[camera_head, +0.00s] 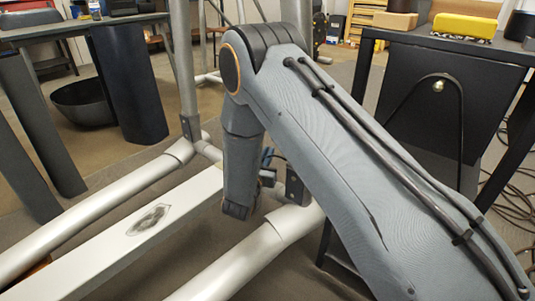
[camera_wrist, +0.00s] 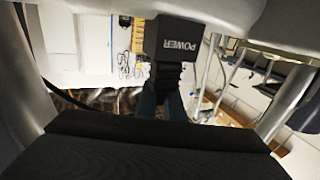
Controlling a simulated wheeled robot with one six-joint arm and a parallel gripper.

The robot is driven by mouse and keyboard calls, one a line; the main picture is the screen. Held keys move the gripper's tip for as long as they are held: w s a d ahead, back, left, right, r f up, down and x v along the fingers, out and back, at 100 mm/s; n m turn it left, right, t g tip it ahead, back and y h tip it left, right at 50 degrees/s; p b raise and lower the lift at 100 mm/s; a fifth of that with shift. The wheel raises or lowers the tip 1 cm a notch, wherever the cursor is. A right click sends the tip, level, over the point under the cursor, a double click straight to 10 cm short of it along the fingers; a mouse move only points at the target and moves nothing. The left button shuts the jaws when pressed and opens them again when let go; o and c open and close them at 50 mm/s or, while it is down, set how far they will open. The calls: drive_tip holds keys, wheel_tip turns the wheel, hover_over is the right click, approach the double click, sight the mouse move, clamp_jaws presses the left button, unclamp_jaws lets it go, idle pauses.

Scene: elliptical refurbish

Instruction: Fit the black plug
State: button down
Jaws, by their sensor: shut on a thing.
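In the wrist view, my gripper (camera_wrist: 164,97) reaches up from a dark body, its bluish fingers close together. It is shut on the black plug (camera_wrist: 168,74), whose ribbed part shows between and above the fingertips. A black box marked POWER (camera_wrist: 178,38) sits directly beyond the plug, on the light frame. The plug's front meets the box's edge in the picture; I cannot tell how deep it sits, and the socket opening is hidden. In the head view, my gripper (camera_head: 267,160) is partly hidden behind my arm, beside the dark box (camera_head: 296,187) on the frame. The plug is not clear there.
Silver frame tubes (camera_head: 245,258) and a white rail (camera_head: 120,242) with a dark worn patch lie around the gripper. A dark table (camera_head: 440,42) stands at right, bearing a yellow item (camera_head: 465,25). Another table (camera_head: 85,28) stands at back left. Cables (camera_head: 510,215) lie on the floor at right.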

drive_tip(key=shift+f, duration=0.15)
drive_tip(key=c, duration=1.8)
unclamp_jaws()
drive_tip(key=p+v, duration=0.3)
drive_tip(key=v, duration=0.5)
drive_tip(key=shift+w+a, duration=0.1)
